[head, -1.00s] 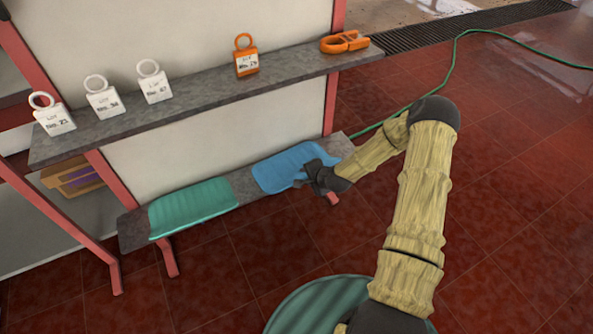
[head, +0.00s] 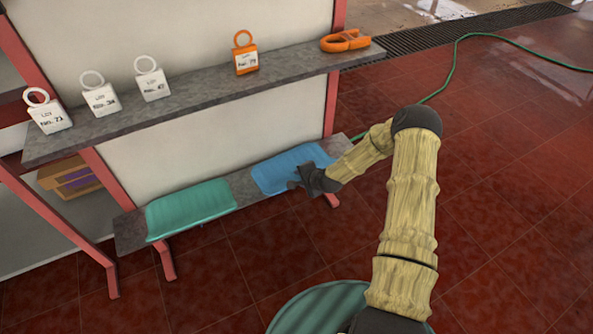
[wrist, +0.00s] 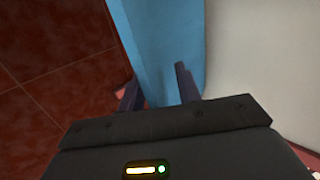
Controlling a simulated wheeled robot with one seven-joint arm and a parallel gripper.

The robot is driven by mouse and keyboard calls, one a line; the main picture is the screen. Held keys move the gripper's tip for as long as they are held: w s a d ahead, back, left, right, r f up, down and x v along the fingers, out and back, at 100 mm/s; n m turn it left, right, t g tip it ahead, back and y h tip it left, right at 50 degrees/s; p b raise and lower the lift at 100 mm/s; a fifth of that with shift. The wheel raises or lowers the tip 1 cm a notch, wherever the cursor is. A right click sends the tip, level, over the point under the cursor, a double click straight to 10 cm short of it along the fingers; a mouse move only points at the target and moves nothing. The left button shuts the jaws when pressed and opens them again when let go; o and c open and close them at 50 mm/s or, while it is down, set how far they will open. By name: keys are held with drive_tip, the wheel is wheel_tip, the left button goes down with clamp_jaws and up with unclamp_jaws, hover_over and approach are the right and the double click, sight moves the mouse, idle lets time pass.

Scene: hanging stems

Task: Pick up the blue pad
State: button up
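The blue pad (head: 284,170) lies flat on the right part of the lower grey shelf in the head view. In the wrist view the blue pad (wrist: 162,45) runs up from between my fingers. My gripper (head: 301,177) is at the pad's front right edge. In the wrist view my gripper's fingers (wrist: 158,88) stand apart, one on each side of a strip of the pad. Whether they touch it cannot be told.
A green pad (head: 192,208) lies on the left of the lower shelf (head: 243,188). Red tiled floor is open to the right.

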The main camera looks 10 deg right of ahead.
clamp_jaws()
drive_tip(key=shift+r, duration=0.1)
idle(0.3)
drive_tip(key=shift+s+r+p, duration=0.25)
drive_tip(key=shift+r+p, duration=0.3)
drive_tip(key=shift+p, duration=0.05)
wheel_tip(320, 180, up, 6)
drive_tip(key=shift+w+r+p, duration=0.1)
drive_tip(key=shift+p, duration=1.05)
drive_tip(key=s+d+p, duration=0.1)
drive_tip(key=s+d, duration=0.2)
drive_tip(key=s, duration=0.6)
drive_tip(key=s+d+p, duration=0.2)
drive_tip(key=s+d, duration=0.1)
drive_tip(key=s, duration=0.6)
drive_tip(key=shift+s+f, duration=0.25)
drive_tip(key=shift+s, duration=0.15)
drive_tip(key=shift+r, duration=0.1)
